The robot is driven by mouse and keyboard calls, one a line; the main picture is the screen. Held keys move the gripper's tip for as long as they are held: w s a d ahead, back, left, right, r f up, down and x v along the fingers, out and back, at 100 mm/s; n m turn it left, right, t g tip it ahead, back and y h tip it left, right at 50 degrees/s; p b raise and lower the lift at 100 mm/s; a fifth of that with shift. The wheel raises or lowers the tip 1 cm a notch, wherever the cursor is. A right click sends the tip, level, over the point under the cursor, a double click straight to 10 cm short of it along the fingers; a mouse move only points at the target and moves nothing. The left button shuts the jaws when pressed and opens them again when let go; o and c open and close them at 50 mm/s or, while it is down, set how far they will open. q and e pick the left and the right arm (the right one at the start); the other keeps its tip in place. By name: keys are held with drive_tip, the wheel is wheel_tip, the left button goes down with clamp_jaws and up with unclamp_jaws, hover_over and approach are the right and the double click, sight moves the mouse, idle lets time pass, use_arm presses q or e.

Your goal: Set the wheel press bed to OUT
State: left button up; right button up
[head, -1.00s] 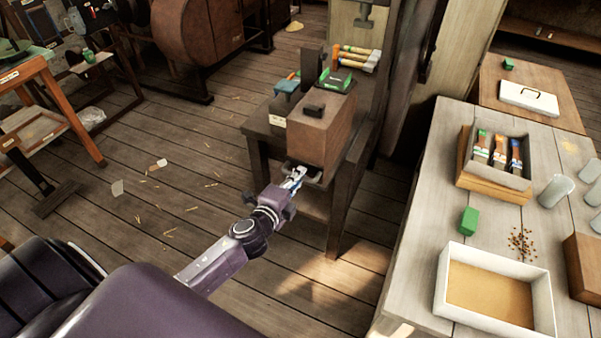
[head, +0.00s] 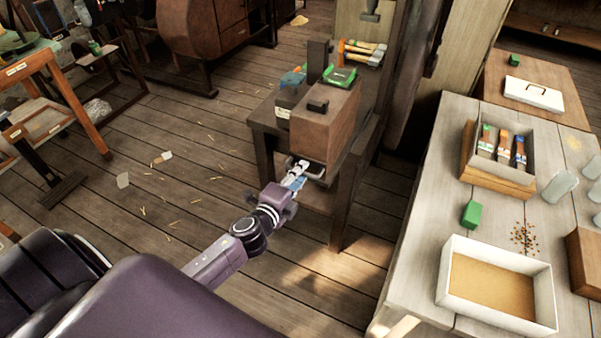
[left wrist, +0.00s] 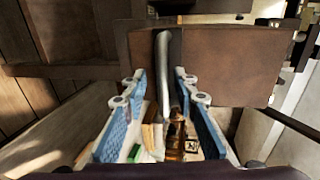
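The press bed appears to be the brown box-like block (head: 325,122) on a small dark stand, with a pale handle (head: 317,170) low on its near face. In the left wrist view the handle is a grey upright bar (left wrist: 163,75) on a brown panel (left wrist: 225,65). My left gripper (head: 296,172) is at this handle. Its blue-padded fingers (left wrist: 160,108) stand apart on either side of the bar, with gaps showing. No handwheel and no OUT mark can be made out. My right gripper is not in view.
A green tray (head: 340,77) and orange-handled tools (head: 362,52) lie behind the block. A pale table (head: 410,265) stands close on the right, with a white sand tray (head: 447,285) and a box of brushes (head: 470,150). The plank floor at left is mostly clear.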

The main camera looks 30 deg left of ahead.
use_arm(q)
drive_tip(key=shift+w, duration=0.1)
drive_tip(key=v, duration=1.2)
idle(0.4)
drive_tip(key=s+f+n+g, duration=0.2)
drive_tip(key=s+f, duration=0.2)
drive_tip(key=f, duration=0.6)
drive_tip(key=s+f+n+g, duration=0.3)
drive_tip(key=f, duration=0.7)
drive_tip(key=s+f+n+g, duration=0.2)
drive_tip(key=s+f, duration=0.2)
drive_tip(key=f, duration=0.5)
drive_tip(key=s+d+f+n+g, duration=0.3)
drive_tip(key=s+f, duration=0.6)
drive_tip(key=s, duration=0.4)
drive_tip(key=s+d+f+n+g, duration=0.3)
drive_tip(key=s+f, duration=0.7)
drive_tip(key=s, duration=0.4)
drive_tip(key=shift+s+f+n+g+h, duration=0.3)
drive_tip(key=shift+f+n+g+h, duration=0.1)
drive_tip(key=shift+n+g, duration=0.5)
